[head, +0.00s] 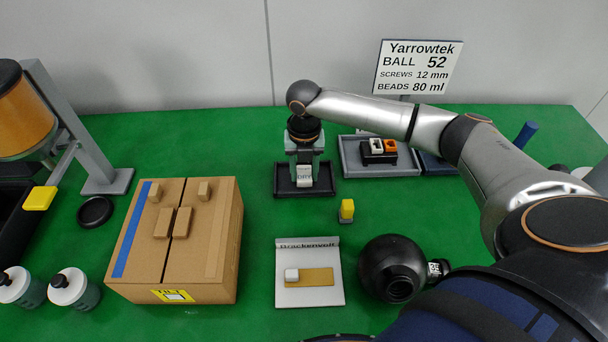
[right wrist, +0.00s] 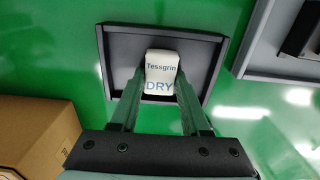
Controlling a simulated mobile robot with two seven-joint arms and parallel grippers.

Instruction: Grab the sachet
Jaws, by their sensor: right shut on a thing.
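The sachet (right wrist: 161,75) is a small white packet printed "Tessgrin DRY". In the head view the sachet (head: 304,175) shows at the small dark tray, below my right gripper (head: 304,168). In the right wrist view my right gripper (right wrist: 160,88) has one finger on each side of the sachet and is shut on it. The dark tray (right wrist: 215,60) lies around and under the sachet. I cannot tell whether the sachet touches the tray floor. My left gripper is not in view.
A grey tray (head: 350,165) with white and orange parts stands right of the dark tray. A yellow-topped block (head: 347,210), a white board (head: 310,297) and a black round vessel (head: 385,262) are nearer. A cardboard box (head: 210,245) is at left. Green table is clear between them.

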